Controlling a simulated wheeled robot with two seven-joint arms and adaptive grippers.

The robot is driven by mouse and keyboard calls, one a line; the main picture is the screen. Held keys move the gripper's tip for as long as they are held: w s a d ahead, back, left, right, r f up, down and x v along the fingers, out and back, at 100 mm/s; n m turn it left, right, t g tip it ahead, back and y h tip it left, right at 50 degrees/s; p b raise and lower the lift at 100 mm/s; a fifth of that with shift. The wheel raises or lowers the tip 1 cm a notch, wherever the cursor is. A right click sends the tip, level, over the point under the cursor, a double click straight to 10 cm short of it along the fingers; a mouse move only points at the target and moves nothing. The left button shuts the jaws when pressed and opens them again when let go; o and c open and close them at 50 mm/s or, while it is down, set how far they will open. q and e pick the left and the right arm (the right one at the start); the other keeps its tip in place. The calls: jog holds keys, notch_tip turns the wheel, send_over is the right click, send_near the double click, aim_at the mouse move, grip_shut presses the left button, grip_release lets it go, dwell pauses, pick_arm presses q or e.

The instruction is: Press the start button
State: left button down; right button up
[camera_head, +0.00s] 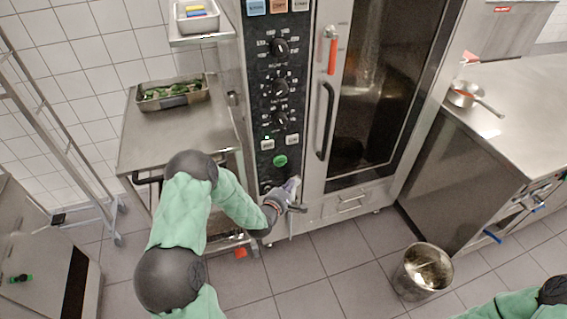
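A tall steel oven has a black control panel (279,90) on its left side. A round green button (280,161), which looks like the start button, sits low on this panel, under several dark knobs and two small pale buttons. It is visible and not covered. My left gripper (291,189) is just below and slightly right of the green button, near the panel's lower end. I see no contact with the button. Its fingers are small and partly blend with the oven front, so I cannot tell whether they are open. My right gripper is out of view.
The oven's glass door (385,85) has a long dark handle (325,122) right of the panel. A steel table (150,140) with a tray of greens (174,93) stands left. A bucket (422,272) stands on the floor at right, near a steel counter (520,100).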

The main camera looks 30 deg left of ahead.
aim_at(285, 161)
pick_arm(q)
jog(key=shift+w+a+b, duration=0.55)
jog(key=shift+w+a, duration=0.9)
jog(key=shift+a, duration=0.25)
jog(key=shift+w+a+b, duration=0.5)
jog(key=shift+w+a, duration=0.9)
jog(key=shift+a, duration=0.25)
jog(key=shift+a, duration=0.1)
jog(key=shift+w+a, duration=0.2)
jog(key=shift+w, duration=0.05)
jog(key=shift+w+a+b, duration=0.25)
jog(key=shift+a+b, duration=0.05)
jog(key=shift+b, duration=0.1)
jog(key=shift+s+d, duration=0.55)
jog(key=shift+d, duration=0.05)
dwell(0.3)
